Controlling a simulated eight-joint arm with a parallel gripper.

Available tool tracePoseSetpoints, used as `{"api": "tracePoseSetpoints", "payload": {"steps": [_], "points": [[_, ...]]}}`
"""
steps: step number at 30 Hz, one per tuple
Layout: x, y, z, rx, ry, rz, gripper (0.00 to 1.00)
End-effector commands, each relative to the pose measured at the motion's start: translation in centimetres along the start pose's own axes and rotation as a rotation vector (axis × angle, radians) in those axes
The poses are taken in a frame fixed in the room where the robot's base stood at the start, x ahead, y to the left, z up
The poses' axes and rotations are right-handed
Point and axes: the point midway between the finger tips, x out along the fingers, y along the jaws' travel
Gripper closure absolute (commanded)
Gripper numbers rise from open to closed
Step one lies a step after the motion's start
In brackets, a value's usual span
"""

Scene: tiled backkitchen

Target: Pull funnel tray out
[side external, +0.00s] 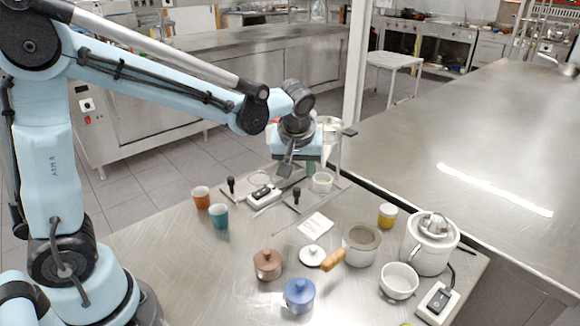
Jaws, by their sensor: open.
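My gripper (306,160) hangs over the back of the metal table, in front of a pale funnel-like vessel on a stand (331,130). Its jaws are open, and I see nothing held between them. Below it a flat grey tray-like plate (270,205) lies on the table, with two upright black knobs (231,186) at its front side. A white cup (322,183) stands below and to the right of the gripper. The gripper hides much of the stand and part of the plate. I cannot tell which piece is the funnel tray, or whether the gripper touches anything.
Orange (201,198) and teal (219,216) cups stand left. The front left is clear.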

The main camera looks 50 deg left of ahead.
Motion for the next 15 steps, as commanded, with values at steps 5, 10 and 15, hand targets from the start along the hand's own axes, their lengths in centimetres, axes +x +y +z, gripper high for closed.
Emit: {"api": "tracePoseSetpoints", "payload": {"steps": [5, 10, 15], "points": [[3.3, 0.0, 0.0, -0.001, 0.001, 0.000, 0.53], [5.8, 0.0, 0.0, -0.001, 0.001, 0.001, 0.53], [7.3, 0.0, 0.0, 0.001, 0.001, 0.001, 0.53]]}}
